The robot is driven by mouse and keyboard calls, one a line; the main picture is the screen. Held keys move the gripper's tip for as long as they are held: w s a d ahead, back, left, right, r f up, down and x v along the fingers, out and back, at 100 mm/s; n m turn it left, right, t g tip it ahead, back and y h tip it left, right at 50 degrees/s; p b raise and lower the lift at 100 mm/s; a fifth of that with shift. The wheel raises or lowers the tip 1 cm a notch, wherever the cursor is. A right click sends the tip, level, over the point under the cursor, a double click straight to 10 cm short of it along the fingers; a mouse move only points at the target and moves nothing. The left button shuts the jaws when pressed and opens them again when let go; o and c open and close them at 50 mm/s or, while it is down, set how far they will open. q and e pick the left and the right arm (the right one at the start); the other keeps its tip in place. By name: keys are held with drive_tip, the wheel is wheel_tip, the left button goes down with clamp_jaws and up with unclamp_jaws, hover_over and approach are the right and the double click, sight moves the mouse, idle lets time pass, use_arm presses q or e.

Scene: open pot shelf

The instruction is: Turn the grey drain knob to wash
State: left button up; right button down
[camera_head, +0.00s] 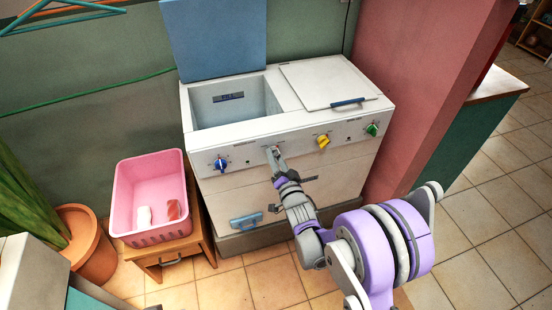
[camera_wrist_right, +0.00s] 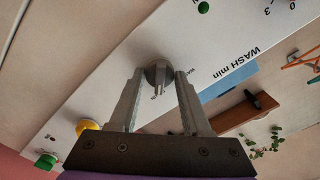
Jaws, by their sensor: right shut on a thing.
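The white twin-tub washer (camera_head: 345,172) stands against the wall with its control panel facing me. My right gripper (camera_head: 275,152) reaches the panel between the blue knob and the yellow knob. In the right wrist view my right gripper (camera_wrist_right: 158,82) has one finger on each side of the round grey drain knob (camera_wrist_right: 157,72) and is shut on it. The knob has a raised ridge across its face. In the head view the fingers mostly cover it. The label "WASH min" is printed on the panel near it in the wrist view. My left gripper is not in view.
A blue knob (camera_head: 220,164) sits left on the panel; a yellow knob (camera_head: 323,141) and a green knob (camera_head: 372,129) sit right. The left tub's blue lid (camera_head: 215,40) is up. A pink basket (camera_head: 150,168) on a wooden stool stands left. Tiled floor is clear at right.

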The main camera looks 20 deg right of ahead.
drive_tip(key=shift+n, duration=0.3)
drive_tip(key=n+b, duration=0.1)
drive_tip(key=n, duration=1.6)
drive_tip(key=shift+n, duration=0.3)
idle(0.4)
drive_tip(key=shift+c, duration=1.8)
unclamp_jaws()
drive_tip(key=shift+s, duration=0.1)
